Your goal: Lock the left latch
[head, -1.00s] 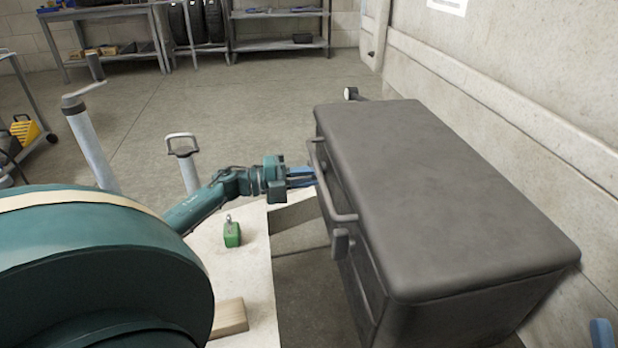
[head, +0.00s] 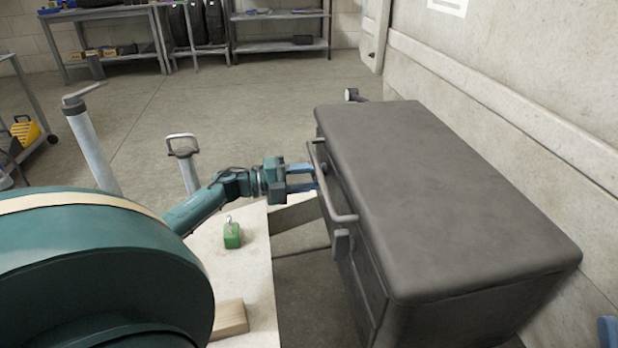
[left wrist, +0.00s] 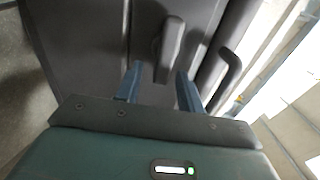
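The dark grey box (head: 440,190) has a long handle (head: 322,190) along its front edge. The left latch (left wrist: 170,50), a grey tab, is on the box front in the left wrist view. In the head view it is largely hidden by the handle and my fingers. My left gripper (head: 303,178) is open at the far part of the box front. In the left wrist view its two blue fingers (left wrist: 158,82) are spread, one on each side of the latch's lower end; contact cannot be told. The other latch (head: 341,243) hangs near the handle's near end. A blue tip of my right gripper (head: 607,332) shows at the bottom right corner.
A pale board (head: 245,275) below my left arm carries a green padlock-like block (head: 232,236) and a wood block (head: 230,318). A concrete wall (head: 540,110) stands behind the box. Posts (head: 92,148) and shelves (head: 280,30) stand further back.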

